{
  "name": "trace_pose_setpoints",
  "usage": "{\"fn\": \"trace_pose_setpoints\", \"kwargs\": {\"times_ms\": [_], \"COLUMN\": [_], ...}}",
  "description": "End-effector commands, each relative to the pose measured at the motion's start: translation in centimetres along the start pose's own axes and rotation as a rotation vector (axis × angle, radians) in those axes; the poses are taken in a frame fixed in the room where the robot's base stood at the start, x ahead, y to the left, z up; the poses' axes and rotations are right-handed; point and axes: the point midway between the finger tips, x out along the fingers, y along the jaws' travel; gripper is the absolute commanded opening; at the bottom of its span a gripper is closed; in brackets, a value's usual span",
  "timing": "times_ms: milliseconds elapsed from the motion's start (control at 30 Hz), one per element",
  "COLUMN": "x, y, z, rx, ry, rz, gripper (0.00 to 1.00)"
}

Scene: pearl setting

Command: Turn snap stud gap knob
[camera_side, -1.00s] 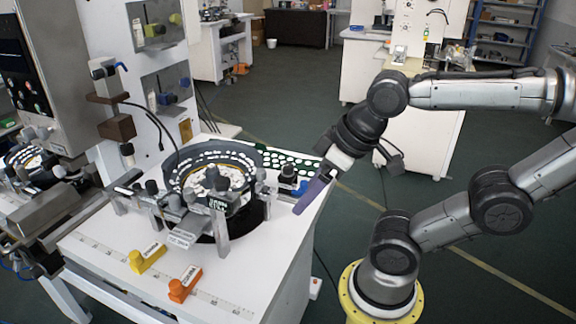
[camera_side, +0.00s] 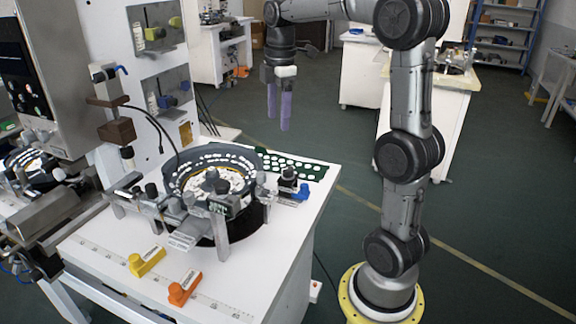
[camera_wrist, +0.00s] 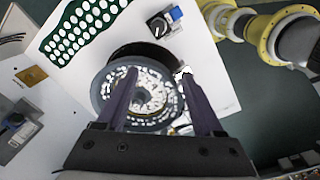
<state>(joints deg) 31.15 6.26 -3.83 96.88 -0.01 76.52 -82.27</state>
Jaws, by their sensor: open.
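A small black knob (camera_side: 288,175) stands at the right back of the white table, beside a blue piece (camera_side: 301,191). In the wrist view the knob (camera_wrist: 158,25) shows a white pointer mark, and the blue piece (camera_wrist: 176,13) is just right of it. I cannot read a label on it. My gripper (camera_side: 278,124) hangs upright in the air, above and behind the knob in the side view, fingers pointing down. In the wrist view its fingers (camera_wrist: 158,76) are apart, with the round feeder showing below between them. The gripper is empty and touches nothing.
The round bowl feeder (camera_side: 250,217) full of white pieces stands left of the knob. A green perforated plate (camera_side: 310,168) lies behind the knob. A yellow block (camera_side: 146,261) and an orange block (camera_side: 184,288) sit on a front scale. A tall machine (camera_side: 60,70) stands left.

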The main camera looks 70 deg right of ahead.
Motion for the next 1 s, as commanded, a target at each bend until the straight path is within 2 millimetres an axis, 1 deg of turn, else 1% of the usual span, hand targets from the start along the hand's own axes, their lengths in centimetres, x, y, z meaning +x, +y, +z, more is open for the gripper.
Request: {"fn": "trace_pose_setpoints", "kwargs": {"times_ms": [33,100,233,367,467,800,1000], "x": [1.0,2.1,3.3,4.1,5.5,12.1,15.2], "y": [1.0,1.8,2.0,1.8,1.7,1.1,1.0], "z": [1.1,2.3,3.7,3.8,3.8,3.8,3.8], "rx": [0.035,0.068,0.105,0.108,0.108,0.107,0.107], "ry": [-0.005,-0.009,-0.014,-0.014,-0.014,-0.014,-0.014], "rz": [-0.022,-0.045,-0.076,-0.075,-0.077,-0.077,-0.076], "gripper": [0.69,0.69,0.69,0.69,0.69,0.69,0.69]}}
